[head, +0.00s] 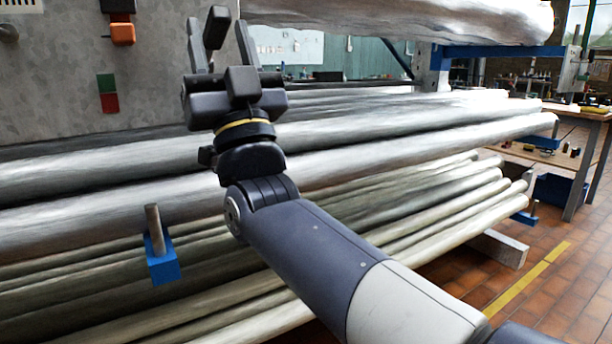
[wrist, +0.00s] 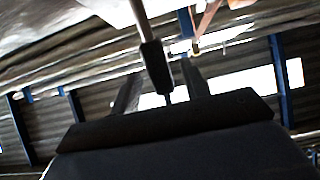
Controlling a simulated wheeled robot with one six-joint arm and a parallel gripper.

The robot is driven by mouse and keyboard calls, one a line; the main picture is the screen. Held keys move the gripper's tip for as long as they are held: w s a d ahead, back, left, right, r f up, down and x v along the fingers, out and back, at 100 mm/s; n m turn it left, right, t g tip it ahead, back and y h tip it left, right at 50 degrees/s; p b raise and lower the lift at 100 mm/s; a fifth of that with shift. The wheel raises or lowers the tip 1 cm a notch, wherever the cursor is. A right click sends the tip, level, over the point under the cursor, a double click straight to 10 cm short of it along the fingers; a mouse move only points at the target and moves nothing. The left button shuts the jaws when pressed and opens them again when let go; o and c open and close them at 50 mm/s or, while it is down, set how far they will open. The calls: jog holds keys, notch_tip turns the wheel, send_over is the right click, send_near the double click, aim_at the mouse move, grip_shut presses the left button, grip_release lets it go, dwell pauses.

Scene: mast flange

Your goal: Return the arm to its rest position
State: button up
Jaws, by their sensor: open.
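My gripper (head: 219,40) is raised at the upper left of the head view, with its two grey fingers apart and pointing up. A dark, narrow piece (head: 215,27) shows between the fingers; I cannot tell whether it is part of my gripper or a separate thing. In the wrist view, my gripper (wrist: 161,84) shows its two dark fingers spread above its dark body. There a pale rod with a black lower part (wrist: 155,65) runs down from the top edge between the fingers. My arm reaches up from the lower right of the head view.
Long metal bars (head: 340,160) lie stacked on a rack behind my arm. A blue bracket with a metal peg (head: 162,265) sticks out at the lower left. A grey panel (head: 60,75) stands behind. A workbench (head: 590,113) is at the right, with open tiled floor (head: 560,295) before it.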

aim_at(214, 7)
jog(key=shift+w+a+r+g+h+p, duration=0.15)
jog(key=shift+r+g+h+p, duration=0.35)
jog(key=shift+p, duration=1.4)
jog(key=shift+w+a+r+g+h+p, duration=0.15)
jog(key=shift+r+g+p, duration=0.55)
jog(key=shift+p, duration=1.2)
jog(key=r+h+p, duration=0.1)
jog(key=p, duration=0.2)
jog(key=w+g+p, duration=0.1)
jog(key=p, duration=0.3)
jog(key=shift+a+r+g+h+p, duration=0.2)
jog(key=shift+r+g+h+p, duration=0.1)
jog(key=shift+r+h, duration=0.1)
jog(key=p, duration=0.2)
jog(key=w+g+p, duration=0.1)
jog(key=p, duration=0.2)
jog(key=shift+a+r+h+p, duration=0.25)
jog(key=shift+r+h+p, duration=0.1)
jog(key=shift+r, duration=0.05)
jog(key=shift+g, duration=0.3)
jog(key=shift+w+a+p, duration=0.1)
jog(key=shift+p, duration=0.6)
jog(key=shift+f, duration=0.2)
